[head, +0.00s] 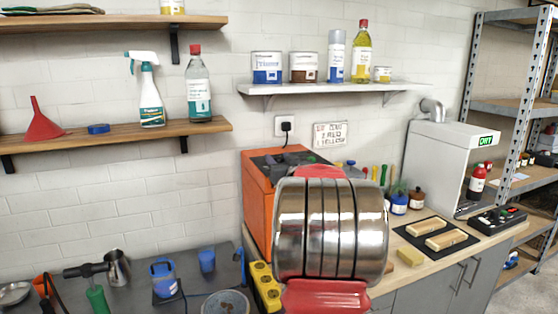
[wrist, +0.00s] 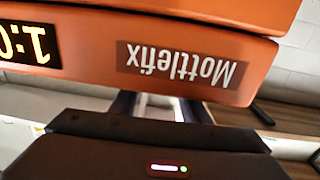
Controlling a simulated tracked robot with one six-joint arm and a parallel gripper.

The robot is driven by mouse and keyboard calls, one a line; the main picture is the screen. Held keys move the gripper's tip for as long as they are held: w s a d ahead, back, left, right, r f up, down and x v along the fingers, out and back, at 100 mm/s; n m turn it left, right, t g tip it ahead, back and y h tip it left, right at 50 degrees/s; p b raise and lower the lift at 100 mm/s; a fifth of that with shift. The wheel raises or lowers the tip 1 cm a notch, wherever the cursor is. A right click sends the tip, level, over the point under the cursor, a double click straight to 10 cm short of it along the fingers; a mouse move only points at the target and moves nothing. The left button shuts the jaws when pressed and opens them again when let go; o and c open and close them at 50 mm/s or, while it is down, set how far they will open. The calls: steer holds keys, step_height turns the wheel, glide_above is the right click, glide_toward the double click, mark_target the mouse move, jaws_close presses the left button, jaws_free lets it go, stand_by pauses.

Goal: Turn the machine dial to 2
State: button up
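The orange machine (head: 257,205) stands on the bench in the head view, its front mostly hidden behind my arm. The dial does not show in either view. My gripper (wrist: 158,106) reaches toward the machine from its dark housing. Its fingertips are hidden at the machine's edge, so I cannot tell whether it is open, shut or touching anything. My arm hides it in the head view.
A yellow block with round holes (head: 265,285) stands left of my arm. Bottles and jars (head: 400,200), a dark mat (head: 437,236) with wooden-backed brushes, and a white cabinet (head: 445,165) are on the right.

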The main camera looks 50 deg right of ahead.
steer(key=c, duration=0.9)
steer(key=shift+o, duration=0.2)
steer(key=shift+w+m+g+h, duration=0.1)
steer(key=shift+m+g+h, duration=1.45)
steer(key=shift+h, duration=0.25)
steer(key=shift+a+m+g+h, duration=0.1)
steer(key=shift+m+g+h, duration=0.8)
steer(key=shift+g, duration=0.5)
steer(key=shift+m+g+h, duration=0.7)
steer(key=shift+m+g, duration=0.35)
steer(key=shift+g, duration=0.3)
steer(key=shift+m+g+h, duration=0.3)
steer(key=shift+m+g, duration=0.3)
steer(key=shift+g, duration=0.3)
steer(key=shift+w+m+g+h, duration=0.15)
steer(key=shift+m+g, duration=0.65)
steer(key=shift+g, duration=0.45)
steer(key=shift+s+m+g+h, duration=0.15)
steer(key=shift+m+g, duration=0.65)
steer(key=shift+g, duration=0.45)
steer(key=shift+m+g, duration=1.2)
steer(key=shift+g, duration=0.6)
steer(key=shift+r+m+g, duration=0.1)
steer(key=shift+m+g, duration=0.2)
steer(key=shift+g, duration=0.2)
steer(key=o, duration=1)
